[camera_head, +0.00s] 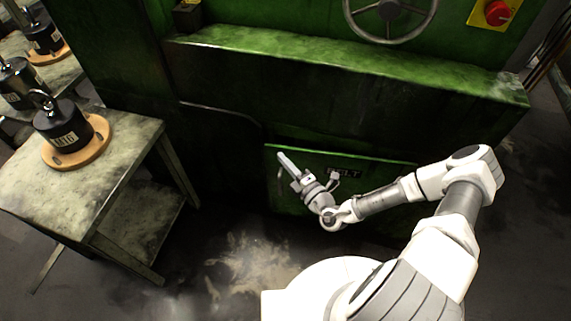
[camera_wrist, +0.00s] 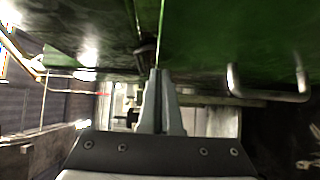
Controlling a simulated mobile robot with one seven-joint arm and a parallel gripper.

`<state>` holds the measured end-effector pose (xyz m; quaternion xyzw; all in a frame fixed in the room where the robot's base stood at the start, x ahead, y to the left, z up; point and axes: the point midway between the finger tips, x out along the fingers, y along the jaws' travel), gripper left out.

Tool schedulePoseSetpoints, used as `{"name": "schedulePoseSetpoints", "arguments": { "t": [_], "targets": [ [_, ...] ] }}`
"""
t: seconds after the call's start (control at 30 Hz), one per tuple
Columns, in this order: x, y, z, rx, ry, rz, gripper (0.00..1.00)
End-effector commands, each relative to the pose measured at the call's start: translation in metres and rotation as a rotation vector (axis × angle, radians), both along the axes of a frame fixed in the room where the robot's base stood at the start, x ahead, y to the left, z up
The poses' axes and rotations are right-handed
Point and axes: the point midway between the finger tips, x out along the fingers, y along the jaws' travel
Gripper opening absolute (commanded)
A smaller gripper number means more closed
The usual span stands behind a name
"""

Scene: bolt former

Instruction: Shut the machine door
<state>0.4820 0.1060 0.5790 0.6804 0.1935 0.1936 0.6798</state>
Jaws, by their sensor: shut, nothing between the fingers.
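The machine door (camera_head: 285,195) is a green panel low on the front of the green machine, with dark lettering near its top edge. A dark recess with a rounded frame (camera_head: 225,115) shows to its left, and the door looks ajar. My gripper (camera_head: 283,158) is in front of the door's upper left part; its fingers are closed and empty. In the wrist view the shut fingers (camera_wrist: 159,85) point towards a thin bright edge between green surfaces. A metal U-shaped handle (camera_wrist: 268,97) is to their right, apart from them. Whether the fingertips touch the door cannot be told.
A worn metal table (camera_head: 100,185) stands left, bearing a black weight (camera_head: 62,128) on a wooden disc. A green ledge (camera_head: 330,62) overhangs the door. A handwheel (camera_head: 390,12) and a red button (camera_head: 497,13) are above. The floor between table and door is clear.

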Motion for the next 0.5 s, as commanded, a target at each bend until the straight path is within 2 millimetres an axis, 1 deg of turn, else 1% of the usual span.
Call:
{"name": "schedulePoseSetpoints", "arguments": {
  "t": [0.2, 0.5],
  "targets": [
    [0.004, 0.0015, 0.0, 0.0, -0.001, -0.003, 0.0],
    [0.0049, 0.0016, 0.0005, -0.001, -0.001, -0.005, 0.0]
  ]
}}
